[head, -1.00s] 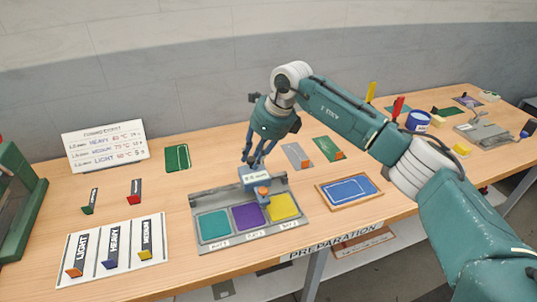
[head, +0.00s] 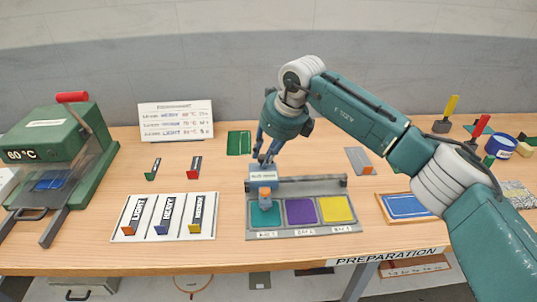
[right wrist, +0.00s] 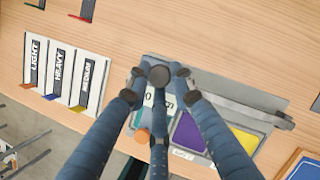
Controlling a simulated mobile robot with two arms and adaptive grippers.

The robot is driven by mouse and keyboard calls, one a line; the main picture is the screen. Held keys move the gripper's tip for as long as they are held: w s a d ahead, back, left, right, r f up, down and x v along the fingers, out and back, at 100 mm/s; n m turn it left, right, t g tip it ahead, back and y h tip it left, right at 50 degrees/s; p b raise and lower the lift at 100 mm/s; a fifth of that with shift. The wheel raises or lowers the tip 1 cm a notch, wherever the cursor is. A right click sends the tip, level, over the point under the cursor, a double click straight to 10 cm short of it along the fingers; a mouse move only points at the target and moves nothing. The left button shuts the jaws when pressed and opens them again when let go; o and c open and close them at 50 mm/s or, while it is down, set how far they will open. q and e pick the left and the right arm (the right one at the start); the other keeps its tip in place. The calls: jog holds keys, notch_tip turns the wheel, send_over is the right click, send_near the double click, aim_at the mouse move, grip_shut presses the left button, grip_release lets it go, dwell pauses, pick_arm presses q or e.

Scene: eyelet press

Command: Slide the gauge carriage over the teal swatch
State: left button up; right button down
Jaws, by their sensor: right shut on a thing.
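The gauge carriage (head: 262,183), a grey-blue block with a white label and an orange-tipped probe, sits at the left end of the grey swatch tray (head: 347,184). Its probe stands over the upper part of the teal swatch (head: 262,219). The purple swatch (head: 300,211) and yellow swatch (head: 336,208) lie uncovered to the right. My right gripper (head: 265,160) is shut on the carriage from above. In the right wrist view the fingers (right wrist: 160,76) hide much of the carriage and part of the teal swatch. My left gripper is not in view.
A white card marked LIGHT, HEAVY, MEDIUM (head: 180,232) lies just left of the tray. A green press (head: 55,150) stands at the far left. A blue panel in a wooden frame (head: 407,206) lies to the right. A white sign (head: 176,121) stands behind.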

aim_at(275, 175)
jog(key=shift+w+a+r, duration=0.1)
jog(key=shift+a+r, duration=0.15)
jog(key=shift+r, duration=0.1)
jog(key=c, duration=1.6)
grip_release()
jog(key=shift+c, duration=0.2)
jog(key=shift+o, duration=0.6)
jog(key=shift+a+f, duration=0.15)
jog(key=shift+f, duration=0.05)
jog(key=shift+d+r, duration=0.2)
jog(key=shift+r, duration=0.1)
jog(key=v, duration=1.1)
jog(key=shift+r, duration=0.2)
